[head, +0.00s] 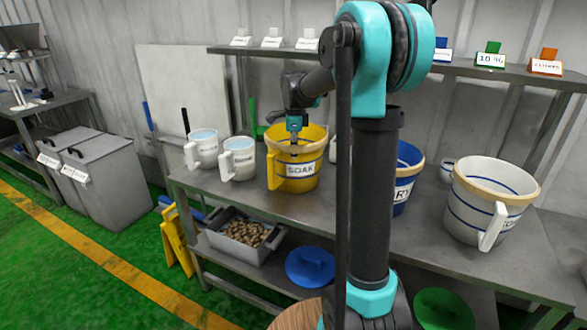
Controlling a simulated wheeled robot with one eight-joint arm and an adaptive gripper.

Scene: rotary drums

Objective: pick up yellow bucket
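The yellow bucket (300,183) stands upright on the grey metal table, with a white label reading "SOAK" on its front and a handle on its left side. My arm reaches over from the right and points down above the bucket. My gripper (294,140) is at the bucket's mouth, near the middle of the opening as seen from here. The fingertips are small and partly lost against the bucket's inside, so I cannot tell whether they are open or shut, or touch the bucket.
Two white jugs, a nearer one (239,160) and a farther one (203,149), stand left of the bucket. A blue bucket (404,190) and a white bucket (472,215) stand to the right. A shelf (480,72) with labelled cards runs behind. The table's front edge (300,235) is clear.

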